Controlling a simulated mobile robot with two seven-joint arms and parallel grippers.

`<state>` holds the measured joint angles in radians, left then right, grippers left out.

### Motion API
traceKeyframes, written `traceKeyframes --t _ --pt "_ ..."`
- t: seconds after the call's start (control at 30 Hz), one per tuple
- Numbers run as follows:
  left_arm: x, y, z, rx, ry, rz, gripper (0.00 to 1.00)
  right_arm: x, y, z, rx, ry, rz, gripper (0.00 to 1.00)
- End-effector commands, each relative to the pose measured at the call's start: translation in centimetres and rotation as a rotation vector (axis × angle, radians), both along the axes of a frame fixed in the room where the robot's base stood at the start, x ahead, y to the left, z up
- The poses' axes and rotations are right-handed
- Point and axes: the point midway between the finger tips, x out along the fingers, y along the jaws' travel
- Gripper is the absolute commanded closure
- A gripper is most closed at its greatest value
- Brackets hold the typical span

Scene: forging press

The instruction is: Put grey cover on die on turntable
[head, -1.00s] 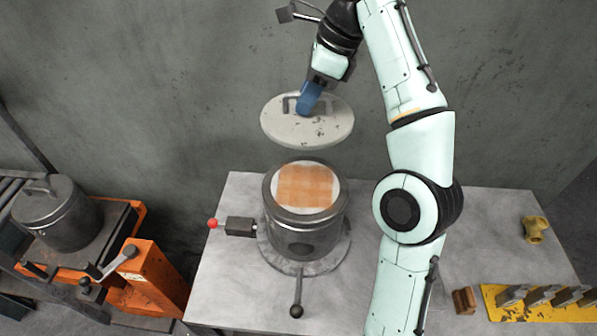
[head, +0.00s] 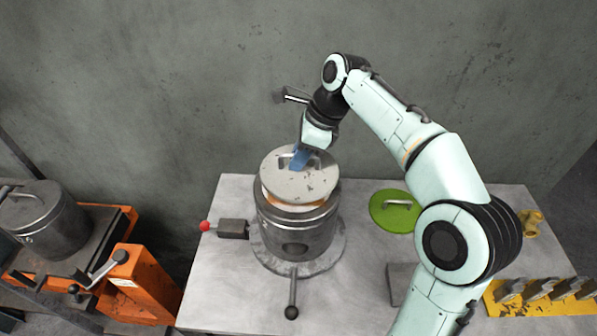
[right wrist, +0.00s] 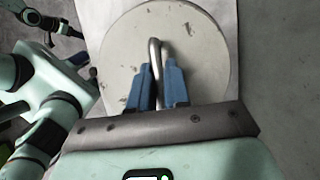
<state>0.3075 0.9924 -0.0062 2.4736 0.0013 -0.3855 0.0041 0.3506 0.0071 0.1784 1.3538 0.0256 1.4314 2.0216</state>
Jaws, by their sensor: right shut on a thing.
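The grey cover (head: 312,183) is a round, worn disc with a bar handle. My right gripper (head: 300,158) is shut on its handle; in the right wrist view the blue fingers (right wrist: 158,85) sit either side of the handle of the grey cover (right wrist: 195,40). The die (head: 295,235) is a dark metal cylinder on the round turntable (head: 335,250). The cover is over the die's top, slightly tilted, with a strip of the orange top surface (head: 268,198) showing at the left edge. I cannot tell whether cover and die touch. My left gripper is out of view.
A green lid (head: 396,212) lies on the table (head: 215,290) right of the die. A red-knobbed lever (head: 205,226) and a front handle (head: 292,300) stick out near the turntable. An orange cart with a lidded pot (head: 45,220) stands left. A yellow rack (head: 540,305) is front right.

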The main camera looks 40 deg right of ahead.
Motion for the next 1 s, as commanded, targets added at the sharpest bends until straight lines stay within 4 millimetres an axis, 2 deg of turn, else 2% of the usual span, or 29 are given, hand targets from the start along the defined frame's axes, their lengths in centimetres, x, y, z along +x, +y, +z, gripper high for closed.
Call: traceKeyframes --t 0.13,0.37,0.77,0.8,0.87,1.0 --pt "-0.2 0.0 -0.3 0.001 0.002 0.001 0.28 0.1 0.1 -0.8 0.001 -0.004 0.0 1.0" --pt "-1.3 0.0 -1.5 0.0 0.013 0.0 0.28 0.1 0.0 -4.0 0.001 -0.002 0.001 1.0" --pt "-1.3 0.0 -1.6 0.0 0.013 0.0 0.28 0.1 0.1 -4.4 0.001 -0.005 0.001 1.0" --pt "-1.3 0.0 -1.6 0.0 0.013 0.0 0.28 0.1 0.1 -4.5 0.001 -0.002 0.002 0.77" --pt "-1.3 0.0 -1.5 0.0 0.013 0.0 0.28 0.1 0.1 -4.5 0.0 -0.003 0.001 0.58" --pt "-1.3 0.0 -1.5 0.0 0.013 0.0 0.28 0.1 0.0 -4.4 0.0 -0.003 0.001 0.58"
